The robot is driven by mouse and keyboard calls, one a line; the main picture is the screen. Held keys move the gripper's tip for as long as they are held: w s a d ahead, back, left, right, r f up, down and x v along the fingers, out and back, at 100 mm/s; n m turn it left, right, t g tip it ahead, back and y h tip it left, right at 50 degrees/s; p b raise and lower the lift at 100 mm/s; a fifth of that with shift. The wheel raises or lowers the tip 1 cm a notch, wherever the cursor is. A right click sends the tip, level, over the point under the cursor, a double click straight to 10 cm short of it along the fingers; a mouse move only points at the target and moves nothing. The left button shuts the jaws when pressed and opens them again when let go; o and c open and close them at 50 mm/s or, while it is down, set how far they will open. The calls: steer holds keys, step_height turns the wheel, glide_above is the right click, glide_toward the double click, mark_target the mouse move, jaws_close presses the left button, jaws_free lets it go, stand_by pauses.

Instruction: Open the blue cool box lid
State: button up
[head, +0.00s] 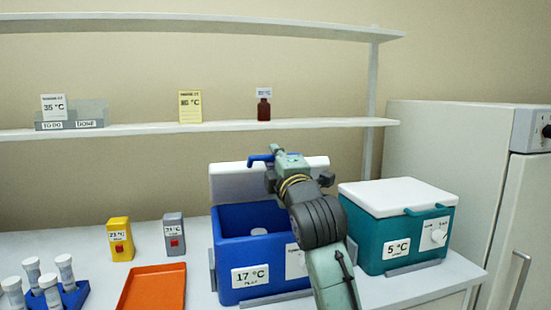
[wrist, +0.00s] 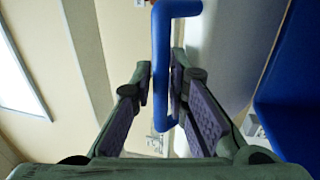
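The blue cool box (head: 262,250) stands on the bench with a 17 °C label on its front. Its white lid (head: 234,182) is raised and stands up at the back, so the blue inside shows. The lid's blue handle (head: 260,158) is at the raised edge. My gripper (head: 274,161) is up at this handle, in front of the lid. In the wrist view, the handle (wrist: 161,60) runs between the two fingers (wrist: 160,92), which are close on both sides of it and look shut on it. My arm hides part of the box and lid.
A teal cool box (head: 385,240) with its white lid closed stands close on the right. An orange tray (head: 153,288), yellow and grey timers (head: 120,240) and a blue tube rack (head: 72,298) are on the left. A shelf (head: 220,128) runs behind.

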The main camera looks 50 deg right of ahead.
steer(key=shift+o, duration=0.2)
steer(key=v, duration=1.2)
stand_by(0.4)
